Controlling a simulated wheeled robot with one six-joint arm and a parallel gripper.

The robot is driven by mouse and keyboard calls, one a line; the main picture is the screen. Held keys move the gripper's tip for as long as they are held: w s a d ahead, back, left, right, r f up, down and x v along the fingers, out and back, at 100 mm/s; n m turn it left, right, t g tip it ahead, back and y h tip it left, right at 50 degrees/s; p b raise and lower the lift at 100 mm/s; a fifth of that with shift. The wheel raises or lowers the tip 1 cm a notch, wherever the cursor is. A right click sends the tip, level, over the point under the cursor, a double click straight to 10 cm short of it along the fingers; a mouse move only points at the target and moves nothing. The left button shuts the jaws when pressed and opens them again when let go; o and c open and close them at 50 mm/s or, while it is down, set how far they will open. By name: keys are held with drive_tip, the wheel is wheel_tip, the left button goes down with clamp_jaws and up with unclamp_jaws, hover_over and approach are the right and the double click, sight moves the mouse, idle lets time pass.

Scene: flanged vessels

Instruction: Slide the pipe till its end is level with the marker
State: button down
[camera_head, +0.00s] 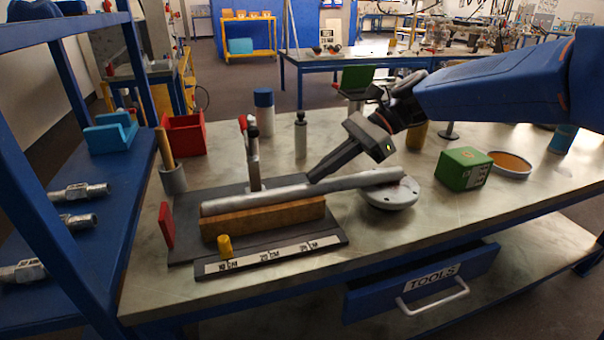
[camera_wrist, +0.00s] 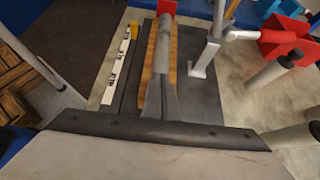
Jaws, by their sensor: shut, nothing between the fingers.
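The grey pipe (camera_head: 290,192) lies along a wooden block (camera_head: 265,219) on a dark base. Its right end reaches over a round grey flange (camera_head: 388,196); I cannot tell whether they are joined. In the head view the pipe's left end shows a little left of the marker. My gripper (camera_head: 314,178) is shut and empty, its tips at the pipe's back side; contact is unclear. In the wrist view the fingers (camera_wrist: 157,100) overlap the pipe (camera_wrist: 166,45) and hide part of it.
A red plate (camera_head: 166,226) stands left of the pipe's end. A clamp with a red handle (camera_head: 252,155) stands behind the pipe. A grey cylinder (camera_head: 300,136), green box (camera_head: 464,169) and orange-topped dish (camera_head: 510,164) stand farther off. The front right tabletop is clear.

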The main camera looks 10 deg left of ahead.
drive_tip(key=shift+w+d+f, duration=0.3)
drive_tip(key=shift+d, duration=0.2)
drive_tip(key=shift+w+d+f, duration=0.3)
drive_tip(key=shift+d, duration=0.2)
drive_tip(key=shift+w+r, duration=0.15)
drive_tip(key=shift+r, duration=0.5)
drive_tip(key=shift+d+r, duration=0.1)
drive_tip(key=shift+r, duration=0.1)
